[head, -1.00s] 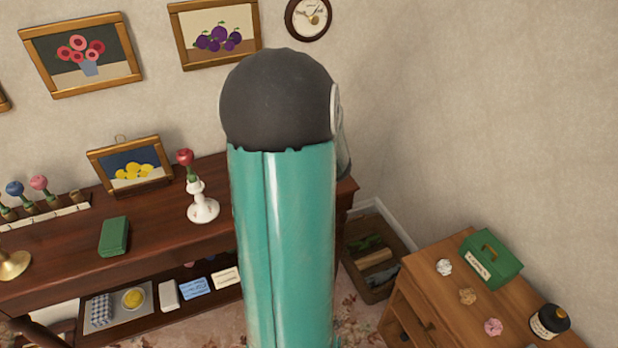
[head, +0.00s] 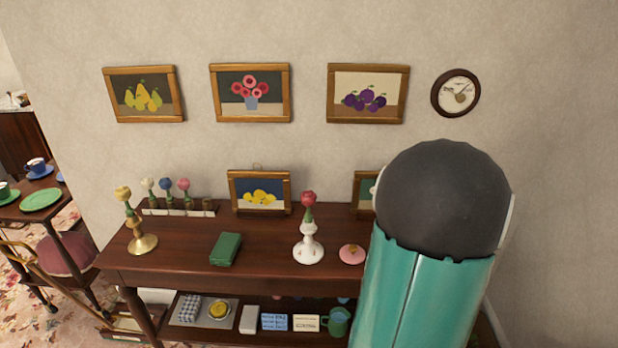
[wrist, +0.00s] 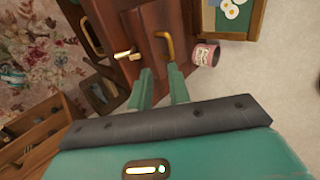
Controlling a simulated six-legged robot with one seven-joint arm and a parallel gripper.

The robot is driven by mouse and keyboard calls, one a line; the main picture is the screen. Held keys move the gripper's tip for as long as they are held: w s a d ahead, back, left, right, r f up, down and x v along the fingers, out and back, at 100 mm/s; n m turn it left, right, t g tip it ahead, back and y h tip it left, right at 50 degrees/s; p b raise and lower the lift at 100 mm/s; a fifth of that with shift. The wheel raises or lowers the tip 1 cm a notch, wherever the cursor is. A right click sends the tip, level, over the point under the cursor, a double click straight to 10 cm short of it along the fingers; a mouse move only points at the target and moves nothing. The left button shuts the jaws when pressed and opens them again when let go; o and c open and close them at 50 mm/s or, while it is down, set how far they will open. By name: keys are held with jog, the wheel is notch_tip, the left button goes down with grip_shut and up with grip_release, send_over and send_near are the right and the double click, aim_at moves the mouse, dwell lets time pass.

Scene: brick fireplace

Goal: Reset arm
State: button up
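My arm, with a green link and a dark round joint, stands upright at the right of the head view and hides part of the console table (head: 180,262) and a framed daisy picture. My gripper (wrist: 160,71) shows in the wrist view, its two green fingers apart with a gap between them. I see nothing held in it. Dark red-brown furniture with brass handles (wrist: 167,45) lies beyond the fingertips. My gripper is hidden in the head view.
A white candlestick (head: 308,250) with a red rose, a brass candlestick (head: 142,243), a green box (head: 225,249) and a pink round item (head: 351,254) stand on the table.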

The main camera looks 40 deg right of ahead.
jog(key=w+a+r+n+t+y, duration=0.1)
jog(key=w+a+r+n+y, duration=0.2)
jog(key=w+a, duration=0.45)
jog(key=w+a+r+n+t+y, duration=0.1)
jog(key=w+a+r+n, duration=0.35)
jog(key=a, duration=0.55)
jog(key=w+a+r+n+t+y, duration=0.1)
jog(key=w+a+r+n+y, duration=0.15)
jog(key=w+a+n, duration=0.4)
jog(key=s+a+r+n+g, duration=0.1)
jog(key=s+a+n, duration=0.3)
jog(key=a, duration=0.4)
jog(key=s+a+r+n+g, duration=0.1)
jog(key=s+a+n, duration=0.3)
jog(key=a, duration=0.5)
jog(key=s+a+r+n+g, duration=0.1)
jog(key=s+a+r+n, duration=0.2)
jog(key=a, duration=0.6)
jog(key=shift+s+a+n+g, duration=0.15)
jog(key=shift+s+n+g, duration=0.3)
jog(key=shift+n, duration=0.45)
jog(key=shift+s, duration=0.1)
